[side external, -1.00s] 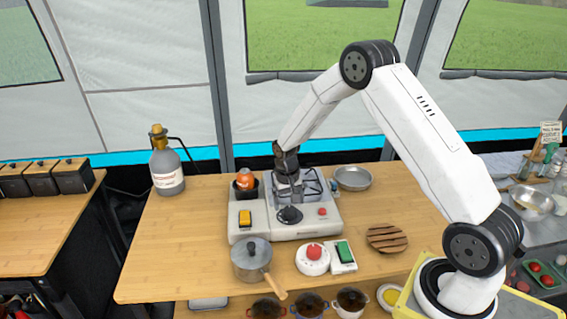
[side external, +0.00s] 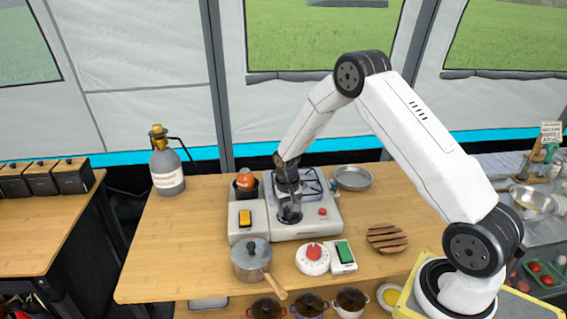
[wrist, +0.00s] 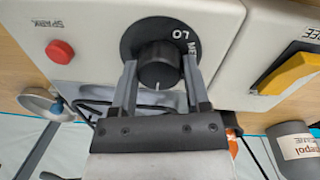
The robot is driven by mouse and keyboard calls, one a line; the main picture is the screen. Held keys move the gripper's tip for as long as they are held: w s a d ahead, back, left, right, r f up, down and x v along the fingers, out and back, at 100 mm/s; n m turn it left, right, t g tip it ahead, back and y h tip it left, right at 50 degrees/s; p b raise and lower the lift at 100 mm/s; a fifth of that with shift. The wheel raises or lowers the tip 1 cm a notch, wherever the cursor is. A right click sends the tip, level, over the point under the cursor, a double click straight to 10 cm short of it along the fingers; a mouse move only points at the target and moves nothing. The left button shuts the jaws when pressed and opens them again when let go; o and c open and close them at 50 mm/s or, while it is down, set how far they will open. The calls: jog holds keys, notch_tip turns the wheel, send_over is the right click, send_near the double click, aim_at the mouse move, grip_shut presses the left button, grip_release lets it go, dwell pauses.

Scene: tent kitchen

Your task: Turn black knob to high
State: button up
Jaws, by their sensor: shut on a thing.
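The black knob (wrist: 158,66) sits on a dark round dial plate on the stove's pale front panel (wrist: 102,18). The letters "LO" and part of "MED" show on the plate beside it. My gripper (wrist: 160,84) is shut on the knob in the wrist view, one finger on each side. A white pointer line shows on the knob's edge facing my gripper. In the side external view my gripper (side external: 290,212) is down at the stove's front, over the dial, and hides the knob.
A red spark button (wrist: 60,51) and a yellow switch (wrist: 290,73) flank the dial. A lidded pot (side external: 251,256), a red-knobbed timer (side external: 313,254) and a green switch (side external: 344,252) stand before the stove. A gas bottle (side external: 166,170) stands at left.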

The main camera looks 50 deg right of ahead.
jog(key=shift+n, duration=0.4)
jog(key=n, duration=1.3)
jog(key=shift+s+t, duration=0.1)
jog(key=shift+t, duration=0.3)
dwell(0.3)
jog(key=o, duration=1.3)
jog(key=shift+s+a+r, duration=0.1)
jog(key=shift+r, duration=1.85)
jog(key=shift+a+r, duration=0.1)
jog(key=shift+r, duration=1.85)
